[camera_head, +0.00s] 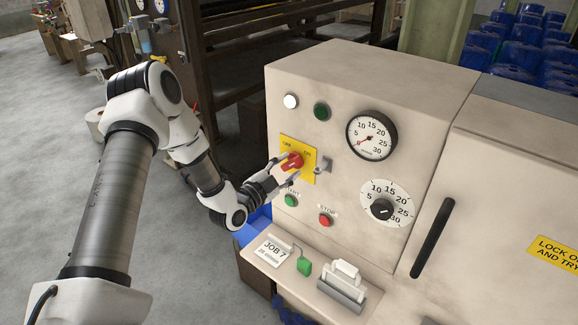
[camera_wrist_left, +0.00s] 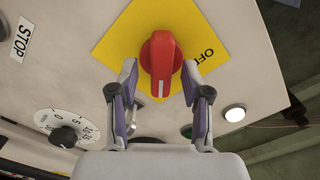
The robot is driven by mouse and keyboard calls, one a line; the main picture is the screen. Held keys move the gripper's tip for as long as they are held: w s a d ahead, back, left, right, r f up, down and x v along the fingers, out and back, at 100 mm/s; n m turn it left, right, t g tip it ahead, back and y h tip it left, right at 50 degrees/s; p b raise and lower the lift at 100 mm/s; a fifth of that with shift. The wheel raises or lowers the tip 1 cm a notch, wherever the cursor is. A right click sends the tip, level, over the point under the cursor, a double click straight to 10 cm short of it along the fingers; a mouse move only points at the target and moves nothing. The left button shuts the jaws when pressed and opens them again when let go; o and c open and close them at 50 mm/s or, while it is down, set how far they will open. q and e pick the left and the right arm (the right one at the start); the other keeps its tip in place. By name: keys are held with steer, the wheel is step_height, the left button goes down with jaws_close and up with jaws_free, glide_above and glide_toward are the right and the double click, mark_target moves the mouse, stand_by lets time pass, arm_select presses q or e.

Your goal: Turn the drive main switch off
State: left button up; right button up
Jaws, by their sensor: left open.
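The drive main switch is a red rotary knob (camera_head: 292,161) on a yellow plate (camera_head: 284,141) on the beige machine's front, with OFF at the plate's upper left and ON at upper right. In the left wrist view the red knob (camera_wrist_left: 160,58) has a white mark at its lower end, pointing away from the plate's right side, where OFF reads. My left gripper (camera_head: 281,170) is open at the knob. In the left wrist view its fingertips (camera_wrist_left: 160,70) stand on either side of the knob; I cannot tell whether they touch it. My right gripper is out of view.
Close below the plate are a green START button (camera_head: 291,200) and a red STOP button (camera_head: 326,220). A grey metal fitting (camera_head: 323,165) sits beside the plate's right edge. A shelf (camera_head: 262,264) with a job card juts out below. A round gauge (camera_head: 371,135) is at upper right.

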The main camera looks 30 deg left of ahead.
arm_select(q)
steer(key=shift+w, duration=0.3)
steer(key=shift+a+f, duration=0.1)
steer(key=shift+a, duration=0.15)
jaws_close()
steer(key=shift+n, duration=0.3)
steer(key=n+b, duration=0.2)
steer(key=n, duration=0.1)
steer(key=shift+d+f, duration=0.1)
steer(key=n+b, duration=0.3)
steer(key=n, duration=0.2)
steer(key=shift+n, duration=0.3)
steer(key=n+b, duration=0.4)
steer(key=n, duration=0.1)
steer(key=shift+r+n+b, duration=0.15)
steer(key=shift+n+b, duration=0.35)
steer(key=shift+n, duration=0.5)
steer(key=shift+r+n+b, duration=0.1)
steer(key=shift+n+b, duration=0.35)
steer(key=shift+n, duration=0.55)
steer(key=shift+w, duration=0.1)
